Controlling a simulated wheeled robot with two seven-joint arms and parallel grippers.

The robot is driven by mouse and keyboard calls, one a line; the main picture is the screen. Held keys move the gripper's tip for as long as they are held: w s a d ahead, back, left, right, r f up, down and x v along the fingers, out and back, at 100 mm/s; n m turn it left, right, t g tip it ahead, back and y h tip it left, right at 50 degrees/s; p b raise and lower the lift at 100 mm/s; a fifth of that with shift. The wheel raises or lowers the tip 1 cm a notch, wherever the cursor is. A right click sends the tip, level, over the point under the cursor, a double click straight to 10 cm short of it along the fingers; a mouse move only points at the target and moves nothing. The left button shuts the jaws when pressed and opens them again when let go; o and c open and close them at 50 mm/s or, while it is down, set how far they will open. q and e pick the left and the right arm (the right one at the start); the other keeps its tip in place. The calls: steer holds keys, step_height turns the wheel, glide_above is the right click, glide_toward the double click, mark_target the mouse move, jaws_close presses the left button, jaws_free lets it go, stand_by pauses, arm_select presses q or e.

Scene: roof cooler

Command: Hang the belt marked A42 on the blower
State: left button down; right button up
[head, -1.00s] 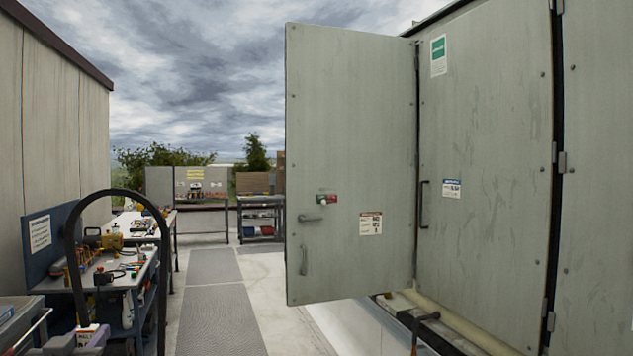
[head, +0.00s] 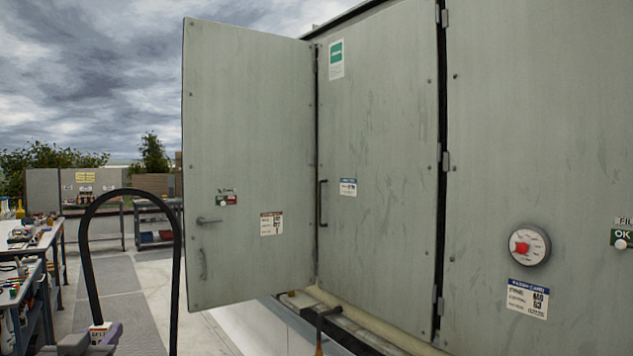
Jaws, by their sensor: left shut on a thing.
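A black belt (head: 133,192) stands up as a tall loop at the lower left of the head view. My left gripper (head: 97,338) is shut on its lower end, at the bottom edge of the picture. A small white label with print shows on the belt at the grip; its marking is too small to read surely. The belt hangs in free air, apart from the cabinet. The blower is not visible. My right gripper is not in view.
A grey-green cabinet fills the right, with one door (head: 250,165) swung out towards me. A gauge (head: 529,244) sits on a right panel. Cluttered workbenches (head: 30,240) stand at left. A grey walkway (head: 108,275) runs between.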

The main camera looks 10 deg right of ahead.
arm_select(q)
step_height(320, 180, down, 18)
steer(key=n+y, duration=0.1)
steer(key=y, duration=0.1)
steer(key=s+f, duration=0.3)
steer(key=f, duration=0.4)
steer(key=s+f, duration=0.4)
steer(key=f, duration=0.2)
steer(key=shift+s+d+f+h, duration=0.25)
steer(key=shift+d+f+h, duration=0.15)
steer(key=shift+d, duration=0.05)
steer(key=shift+w, duration=0.1)
